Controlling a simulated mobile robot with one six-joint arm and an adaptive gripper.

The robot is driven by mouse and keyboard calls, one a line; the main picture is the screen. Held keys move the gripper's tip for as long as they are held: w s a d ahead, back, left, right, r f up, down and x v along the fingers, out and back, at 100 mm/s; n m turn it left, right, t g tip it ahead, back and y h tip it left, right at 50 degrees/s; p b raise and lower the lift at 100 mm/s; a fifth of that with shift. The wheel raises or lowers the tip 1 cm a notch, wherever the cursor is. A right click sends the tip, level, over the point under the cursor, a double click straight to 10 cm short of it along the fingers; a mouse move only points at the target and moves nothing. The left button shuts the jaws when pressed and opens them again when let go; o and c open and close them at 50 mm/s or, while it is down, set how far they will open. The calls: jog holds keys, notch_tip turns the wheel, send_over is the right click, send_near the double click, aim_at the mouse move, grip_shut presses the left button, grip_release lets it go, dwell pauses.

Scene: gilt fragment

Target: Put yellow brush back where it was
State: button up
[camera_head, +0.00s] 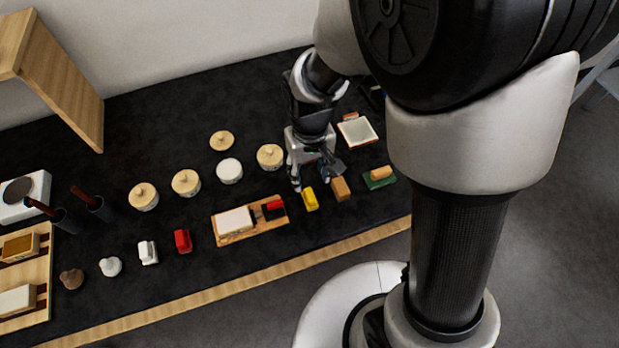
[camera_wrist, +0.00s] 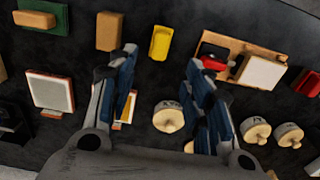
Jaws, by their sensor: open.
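The yellow brush (camera_head: 310,199) is a small yellow block-like piece on the black table, between the wooden tray (camera_head: 258,224) and a brown block (camera_head: 341,188). In the wrist view the yellow brush (camera_wrist: 160,42) shows near the top, ahead of the gap between my fingers. My gripper (camera_head: 317,178) is open and hangs just behind the brush. In the wrist view my gripper (camera_wrist: 162,62) has its fingers spread with nothing held between them. The tray holds a white block (camera_head: 234,220) and a red and black piece (camera_head: 273,206).
Lidded jars (camera_head: 186,183) and an open white jar (camera_head: 230,171) stand behind the row. A green board (camera_head: 379,178) with a tan block lies at right. A red piece (camera_head: 183,241) and white piece (camera_head: 148,252) stand left of the tray. A partly hidden item (camera_wrist: 126,108) lies by my left finger.

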jog(key=s+d+r+m+t, duration=0.1)
jog(key=s+d+r, duration=0.15)
jog(key=r, duration=0.35)
jog(key=s+d+r+t, duration=0.1)
jog(key=d+r, duration=0.2)
jog(key=r, duration=0.4)
jog(key=s+d+r+m+t, duration=0.2)
jog(key=s+d+r, duration=0.3)
jog(key=s, duration=0.5)
notch_tip(320, 180, up, 2)
jog(key=shift+s+d+r+t, duration=0.2)
jog(key=shift+r+t, duration=0.05)
jog(key=shift+t, duration=0.05)
